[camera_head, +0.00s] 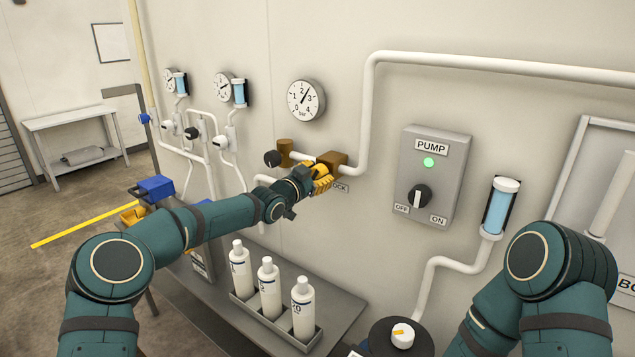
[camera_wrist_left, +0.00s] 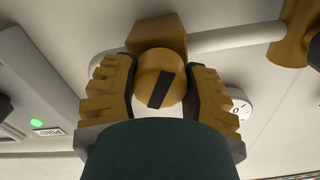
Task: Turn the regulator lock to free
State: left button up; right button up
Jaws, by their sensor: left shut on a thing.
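The regulator lock is a round orange-brown knob with a black bar mark (camera_wrist_left: 166,88), in front of a brass block (camera_head: 335,160) on the wall pipe. In the left wrist view the bar is tilted a little from upright. My left gripper (camera_head: 321,178) reaches the knob from the front, its orange ribbed fingers on both sides of it; it also shows in the left wrist view (camera_wrist_left: 158,72). It is shut on the knob. In the head view the gripper hides most of the knob and part of the label, leaving "OCK" readable. My right gripper is out of view.
A black knob (camera_head: 271,158) on a brass fitting (camera_head: 285,152) is left of the lock. A pressure gauge (camera_head: 306,100) hangs above. The pump box (camera_head: 436,175) with a green light is to the right. White bottles (camera_head: 268,285) stand in a tray below.

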pick_arm(q)
jog(key=m+b, duration=0.2)
jog(key=m, duration=0.2)
jog(key=shift+f+m, duration=0.1)
jog(key=shift+m, duration=0.3)
jog(key=m+b, duration=0.2)
jog(key=m, duration=0.2)
jog(key=shift+m+b, duration=0.85)
jog(key=shift+m, duration=0.75)
jog(key=o, duration=1.2)
jog(key=v, duration=1.2)
